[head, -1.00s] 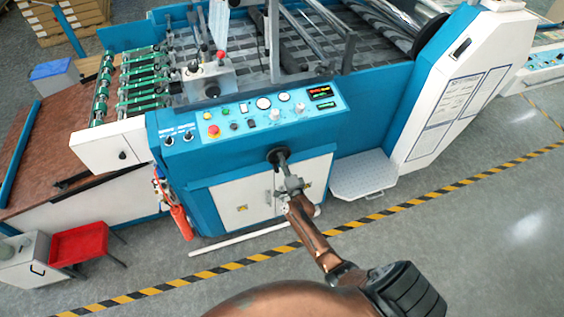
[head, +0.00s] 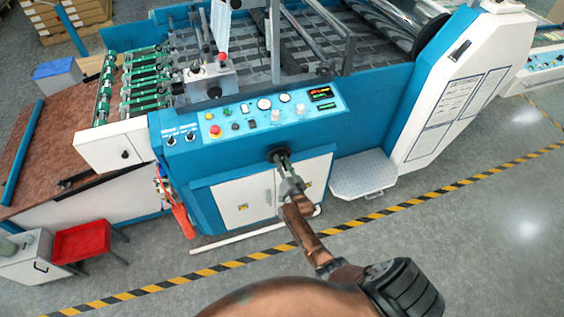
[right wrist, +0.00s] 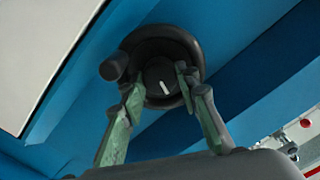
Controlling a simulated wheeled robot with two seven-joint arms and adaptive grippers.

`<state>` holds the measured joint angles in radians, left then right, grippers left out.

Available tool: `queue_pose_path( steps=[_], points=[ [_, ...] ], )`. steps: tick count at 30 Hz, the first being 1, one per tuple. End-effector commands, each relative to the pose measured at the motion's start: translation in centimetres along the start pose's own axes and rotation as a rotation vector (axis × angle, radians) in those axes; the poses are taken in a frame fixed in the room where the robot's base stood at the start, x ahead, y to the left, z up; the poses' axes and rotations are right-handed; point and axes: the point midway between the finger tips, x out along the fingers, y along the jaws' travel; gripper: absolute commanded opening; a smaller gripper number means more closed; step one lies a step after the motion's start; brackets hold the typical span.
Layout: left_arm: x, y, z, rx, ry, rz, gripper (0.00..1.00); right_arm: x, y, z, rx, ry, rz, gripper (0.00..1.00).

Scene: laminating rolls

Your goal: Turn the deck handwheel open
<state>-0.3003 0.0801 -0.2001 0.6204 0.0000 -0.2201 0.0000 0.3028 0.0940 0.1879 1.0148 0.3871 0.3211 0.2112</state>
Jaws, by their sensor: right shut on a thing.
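The deck handwheel (head: 277,154) is a small black wheel on the blue front of the machine, below the control panel. In the right wrist view the handwheel (right wrist: 158,40) has a dark rim, a round hub with a white mark, and a crank knob (right wrist: 114,66) at the rim's left. My right gripper (head: 283,166) is at the handwheel, shut on it. In the right wrist view the gripper's fingers (right wrist: 160,84) reach to either side of the hub. The fingertips partly cover the wheel's lower part. My left gripper is not in view.
The control panel (head: 240,118) with buttons and dials lies above the wheel. White cabinet doors (head: 240,204) are below it. Floor in front is open, with a striped line (head: 440,194).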

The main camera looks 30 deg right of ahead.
Motion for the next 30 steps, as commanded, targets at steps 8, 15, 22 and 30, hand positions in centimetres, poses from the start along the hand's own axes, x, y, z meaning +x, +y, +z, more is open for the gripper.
queue_pose_path(
  steps=[8, 15, 22, 30],
  points=[
    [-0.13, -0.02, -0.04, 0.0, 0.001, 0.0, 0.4, -0.06, -0.01, 0.14, -0.112, -0.002, 0.001, 0.05],
    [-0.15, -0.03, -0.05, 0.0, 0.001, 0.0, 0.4, -0.05, 0.0, 0.14, -0.144, -0.002, 0.001, 0.05],
    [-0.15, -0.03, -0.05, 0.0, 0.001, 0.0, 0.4, -0.05, 0.0, 0.14, -0.146, -0.002, 0.001, 0.05],
    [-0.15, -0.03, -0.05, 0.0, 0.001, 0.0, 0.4, -0.05, 0.01, 0.12, -0.145, -0.002, 0.001, 0.39]
  ],
)
